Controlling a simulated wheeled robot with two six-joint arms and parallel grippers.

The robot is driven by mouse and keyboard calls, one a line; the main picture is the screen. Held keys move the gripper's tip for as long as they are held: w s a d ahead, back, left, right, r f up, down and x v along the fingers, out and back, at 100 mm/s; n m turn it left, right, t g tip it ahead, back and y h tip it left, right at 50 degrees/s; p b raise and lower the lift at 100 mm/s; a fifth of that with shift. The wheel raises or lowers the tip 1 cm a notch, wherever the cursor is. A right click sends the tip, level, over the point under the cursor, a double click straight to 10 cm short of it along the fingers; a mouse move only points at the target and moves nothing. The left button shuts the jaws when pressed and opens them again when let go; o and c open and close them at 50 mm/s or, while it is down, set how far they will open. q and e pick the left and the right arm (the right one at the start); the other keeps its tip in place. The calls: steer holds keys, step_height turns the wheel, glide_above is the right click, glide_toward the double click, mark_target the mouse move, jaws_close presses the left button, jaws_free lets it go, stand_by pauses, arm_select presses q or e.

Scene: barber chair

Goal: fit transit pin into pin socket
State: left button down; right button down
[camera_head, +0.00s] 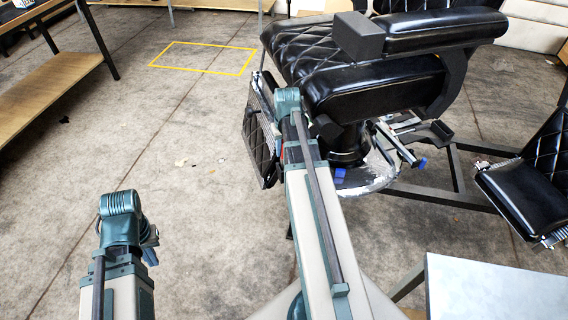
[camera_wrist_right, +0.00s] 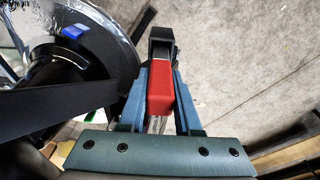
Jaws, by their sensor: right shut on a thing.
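My right gripper (camera_wrist_right: 161,100) is shut on a red block-like grip, which I take to be the transit pin (camera_wrist_right: 160,90). Its blue fingers lie on both sides of the red part, and a pale metal piece shows below it. A black squared part (camera_wrist_right: 161,45) sits right at the far end of the red grip; I cannot tell whether it is the pin socket or whether the pin is in it. In the head view my right arm covers this spot beside the barber chair (camera_head: 360,85). My left gripper (camera_head: 151,250) is low at the left, mostly hidden behind its wrist, away from the chair.
The chair's round metal base (camera_wrist_right: 45,40) and a dark bar (camera_wrist_right: 60,108) lie left of my right gripper. A footrest pad (camera_head: 261,150) hangs near the right arm. A pale table (camera_head: 490,290) stands at bottom right.

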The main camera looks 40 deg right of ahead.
steer(key=shift+f, duration=0.1)
step_height(320, 180, down, 4)
steer(key=b, duration=0.3)
steer(key=shift+r, duration=0.2)
steer(key=shift+b, duration=0.3)
steer(key=shift+f, duration=0.15)
steer(key=c, duration=0.6)
jaws_free()
step_height(320, 180, up, 12)
steer(key=s+p, duration=0.1)
steer(key=p, duration=1.1)
steer(key=shift+s+a+r, duration=0.2)
steer(key=shift+a, duration=0.05)
